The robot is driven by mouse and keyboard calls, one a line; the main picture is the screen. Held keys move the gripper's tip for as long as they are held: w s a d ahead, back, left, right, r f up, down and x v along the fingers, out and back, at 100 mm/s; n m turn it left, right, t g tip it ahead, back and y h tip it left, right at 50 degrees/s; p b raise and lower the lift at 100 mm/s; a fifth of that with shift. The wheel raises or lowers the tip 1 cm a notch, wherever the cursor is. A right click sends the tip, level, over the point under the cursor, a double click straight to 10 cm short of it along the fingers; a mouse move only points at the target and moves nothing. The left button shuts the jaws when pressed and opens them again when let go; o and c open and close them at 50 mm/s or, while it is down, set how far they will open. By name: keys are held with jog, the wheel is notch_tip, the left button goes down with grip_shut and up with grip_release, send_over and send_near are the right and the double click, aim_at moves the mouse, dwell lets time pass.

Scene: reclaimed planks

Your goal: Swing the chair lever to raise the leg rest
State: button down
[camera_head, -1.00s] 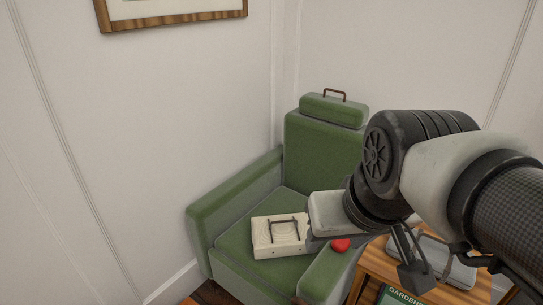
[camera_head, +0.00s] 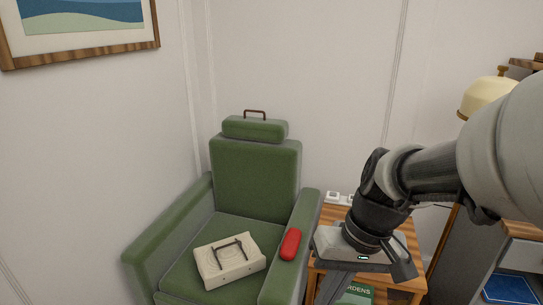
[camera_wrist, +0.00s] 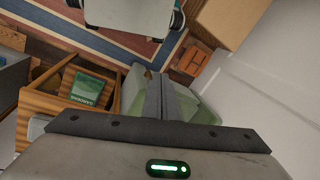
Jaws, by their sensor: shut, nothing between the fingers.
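The green armchair (camera_head: 254,180) stands in the corner, with a brown handle on top of its headrest. It also shows in the wrist view (camera_wrist: 206,115), partly behind my fingers. My gripper (camera_head: 334,287) is beside the chair's right armrest, pointing down. In the wrist view my gripper (camera_wrist: 161,78) has its fingers together and empty. A small brown piece (camera_wrist: 148,74) shows by the fingertips; it may be the chair lever, but I cannot tell, nor whether they touch. No lever shows clearly in the head view. The leg rest is not clearly visible.
A cream box with a dark handle (camera_head: 228,268) lies on the seat, and a red case (camera_head: 290,244) on the right armrest. A wooden side table (camera_head: 405,285) with a green book (camera_head: 358,292) stands right of the chair. A lamp (camera_head: 487,97) is farther right.

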jog(key=w+f+m+t+y+b, duration=0.1)
jog(key=w+f+m+t+y, duration=0.1)
jog(key=f, duration=1.1)
jog(key=w+f+m+t+y+b, duration=0.1)
jog(key=w+f+m+t+y, duration=0.2)
jog(key=f, duration=1)
jog(key=w+d+f+m+t+y+b, duration=0.1)
jog(key=w+f+m+t+y, duration=0.2)
jog(key=f, duration=1)
jog(key=w+t+y, duration=0.2)
jog(key=w+y, duration=0.1)
jog(key=w, duration=0.1)
jog(key=shift+f+t, duration=0.25)
jog(key=shift+t, duration=0.15)
